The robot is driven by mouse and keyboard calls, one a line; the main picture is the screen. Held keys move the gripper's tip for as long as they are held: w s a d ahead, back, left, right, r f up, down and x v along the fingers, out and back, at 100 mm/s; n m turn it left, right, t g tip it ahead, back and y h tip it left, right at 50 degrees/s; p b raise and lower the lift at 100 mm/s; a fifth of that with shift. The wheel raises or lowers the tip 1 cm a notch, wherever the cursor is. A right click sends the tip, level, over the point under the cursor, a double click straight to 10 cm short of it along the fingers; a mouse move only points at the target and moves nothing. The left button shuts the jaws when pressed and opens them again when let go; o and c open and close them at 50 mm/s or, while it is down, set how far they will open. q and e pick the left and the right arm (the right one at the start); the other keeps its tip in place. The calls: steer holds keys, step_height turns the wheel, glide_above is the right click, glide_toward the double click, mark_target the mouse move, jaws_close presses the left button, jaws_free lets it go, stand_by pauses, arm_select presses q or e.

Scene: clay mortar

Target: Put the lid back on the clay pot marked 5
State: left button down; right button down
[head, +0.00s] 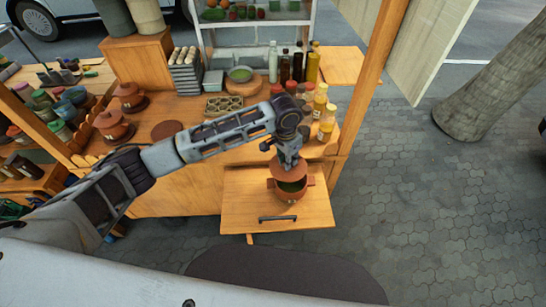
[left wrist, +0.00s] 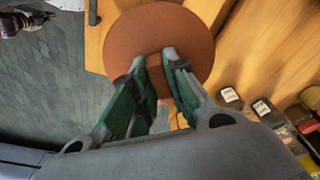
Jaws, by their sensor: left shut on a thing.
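The open clay pot (head: 290,197) is reddish brown with small side handles and a green inside. It stands on a pale wooden board with a dark handle (head: 240,209) at the front of the stall; I cannot read its mark. My left gripper (head: 288,162) is shut on the round terracotta lid (head: 275,174), which is above the pot and toward its far side. Part of the green inside shows below the lid's near edge. In the left wrist view the gripper (left wrist: 153,60) pinches the middle of the lid (left wrist: 150,25). My right gripper is not in view.
Two other lidded clay pots (head: 129,98) (head: 112,126) stand at the left of the counter, near a flat brown disc (head: 166,130). Sauce bottles (head: 326,122) crowd the counter's right edge, close to my gripper. A wooden post (head: 372,80) rises at the right.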

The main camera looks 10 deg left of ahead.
arm_select(q)
steer(key=shift+d+r+m, duration=0.15)
steer(key=shift+d+m, duration=0.45)
steer(key=shift+d, duration=0.25)
steer(key=shift+f+b, duration=2.25)
steer(key=shift+b, duration=0.2)
steer(key=shift+f, duration=0.95)
steer(key=shift+p, duration=1.3)
steer(key=shift+f+p, duration=0.1)
steer(key=shift+p, duration=0.55)
stand_by(1.8)
